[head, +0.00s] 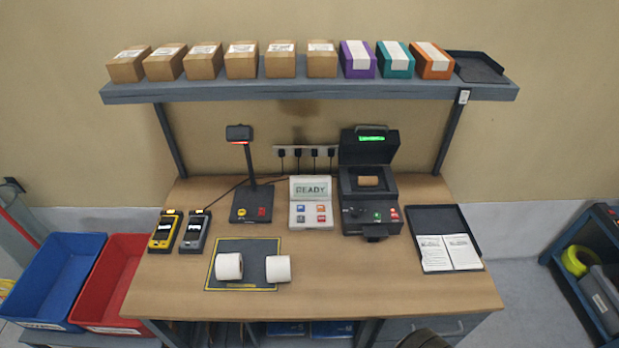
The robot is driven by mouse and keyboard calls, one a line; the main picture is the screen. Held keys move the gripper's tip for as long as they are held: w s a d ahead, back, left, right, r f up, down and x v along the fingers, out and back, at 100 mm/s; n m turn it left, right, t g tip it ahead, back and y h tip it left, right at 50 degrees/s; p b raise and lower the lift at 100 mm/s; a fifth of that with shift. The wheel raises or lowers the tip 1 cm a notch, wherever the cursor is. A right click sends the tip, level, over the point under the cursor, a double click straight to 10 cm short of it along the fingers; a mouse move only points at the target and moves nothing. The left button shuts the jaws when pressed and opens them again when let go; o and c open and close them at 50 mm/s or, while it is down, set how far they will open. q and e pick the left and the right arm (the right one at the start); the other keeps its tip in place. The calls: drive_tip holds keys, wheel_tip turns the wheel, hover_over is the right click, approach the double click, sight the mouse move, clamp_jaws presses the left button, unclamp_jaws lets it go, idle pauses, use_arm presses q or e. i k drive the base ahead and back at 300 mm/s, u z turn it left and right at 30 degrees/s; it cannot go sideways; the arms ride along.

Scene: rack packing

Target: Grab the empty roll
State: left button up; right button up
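A brown cardboard roll (368,182), with no white paper visible on it, lies across the bay of the black printer (355,218) at the back right of the desk. The printer's lid (370,150) stands open behind it, with a lit green strip. Two white paper rolls, one on the left (229,266) and one on the right (278,269), lie on a dark mat with a yellow border (240,250). Neither gripper can be made out in the head view.
A scanner stand (250,190), a keypad box reading READY (311,205) and two handheld devices (165,232) share the desk. A black tray (420,220) holds papers. A shelf (310,90) with boxes hangs above. The front right desktop is clear. A dark rounded shape shows at the bottom edge.

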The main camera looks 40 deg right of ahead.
sight(373, 181)
drive_tip(key=u, duration=1.65)
drive_tip(key=k, duration=2.15)
drive_tip(key=z, duration=1.15)
drive_tip(key=i, duration=0.45)
drive_tip(key=z, duration=0.05)
